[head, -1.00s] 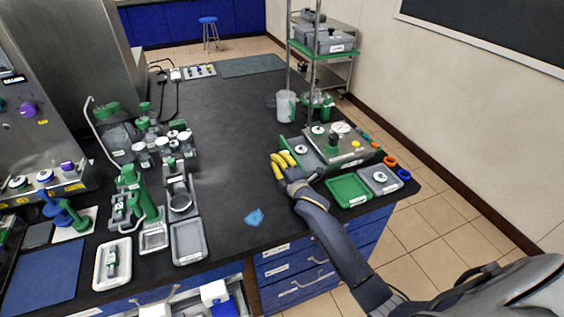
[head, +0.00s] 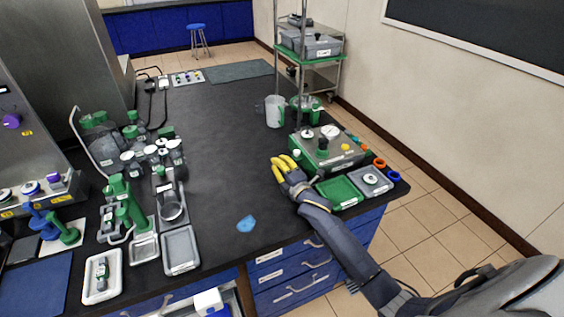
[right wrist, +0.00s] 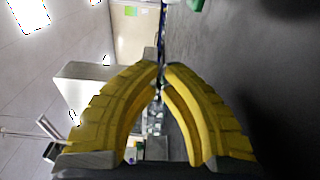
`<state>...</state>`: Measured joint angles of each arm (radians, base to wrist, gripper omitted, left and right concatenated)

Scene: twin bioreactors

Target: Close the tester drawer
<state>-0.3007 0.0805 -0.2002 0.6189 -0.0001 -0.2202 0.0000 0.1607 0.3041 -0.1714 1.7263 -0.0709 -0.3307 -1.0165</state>
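The tester is a silver box (head: 328,147) with knobs on top, at the right of the bench in the head view. Its drawer no longer sticks out as a tray on its left side; a small pale knob (head: 297,153) shows at that side, and the drawer looks pushed in, fully or nearly. My right gripper (head: 278,162) has yellow fingers and is at the tester's left front corner. In the right wrist view its fingertips (right wrist: 161,68) come together with nothing seen between them. Whether it touches the drawer is unclear. My left gripper is out of view.
A green tray (head: 338,191) and a grey tray (head: 371,180) lie in front of the tester, close to my right arm. A clear beaker (head: 274,111) stands behind it.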

